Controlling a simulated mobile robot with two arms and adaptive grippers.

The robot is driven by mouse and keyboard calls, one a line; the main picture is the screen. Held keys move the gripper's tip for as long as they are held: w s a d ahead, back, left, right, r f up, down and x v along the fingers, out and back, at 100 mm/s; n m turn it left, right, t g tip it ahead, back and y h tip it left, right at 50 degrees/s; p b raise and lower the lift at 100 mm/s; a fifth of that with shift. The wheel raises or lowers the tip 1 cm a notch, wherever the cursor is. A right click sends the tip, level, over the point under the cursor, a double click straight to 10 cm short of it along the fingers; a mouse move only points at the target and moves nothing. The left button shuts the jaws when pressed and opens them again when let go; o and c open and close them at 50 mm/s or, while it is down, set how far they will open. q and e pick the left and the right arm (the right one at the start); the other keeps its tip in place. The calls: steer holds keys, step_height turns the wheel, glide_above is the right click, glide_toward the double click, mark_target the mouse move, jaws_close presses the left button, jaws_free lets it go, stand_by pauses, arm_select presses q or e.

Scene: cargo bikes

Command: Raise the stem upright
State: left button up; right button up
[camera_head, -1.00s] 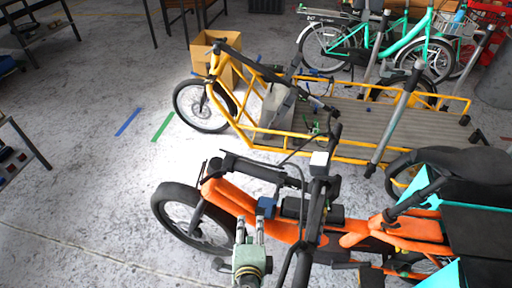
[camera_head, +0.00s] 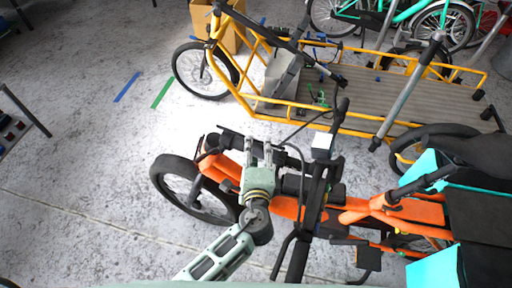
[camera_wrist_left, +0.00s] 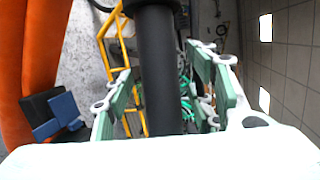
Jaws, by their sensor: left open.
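The orange cargo bike (camera_head: 282,207) stands below the middle of the head view, with black bars and a handlebar assembly (camera_head: 316,190) over its frame. A dark bar, seemingly its stem, lies low and nearly level near my left gripper (camera_head: 261,147). In the left wrist view a thick black tube (camera_wrist_left: 158,75) runs between the two pale green fingers of my left gripper (camera_wrist_left: 163,95). The fingers are open, with gaps on both sides of the tube. Whether this tube is the stem I cannot tell for certain. My right gripper does not show.
A yellow cargo bike (camera_head: 270,105) with a slatted deck stands behind, close by. A cardboard box (camera_head: 232,35) and teal bikes (camera_head: 395,15) are farther back. Teal panels (camera_head: 432,268) and a black seat are at the right.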

arm_select(q)
steer(key=shift+w+f, duration=0.15)
steer(key=shift+w, duration=0.55)
jaws_close()
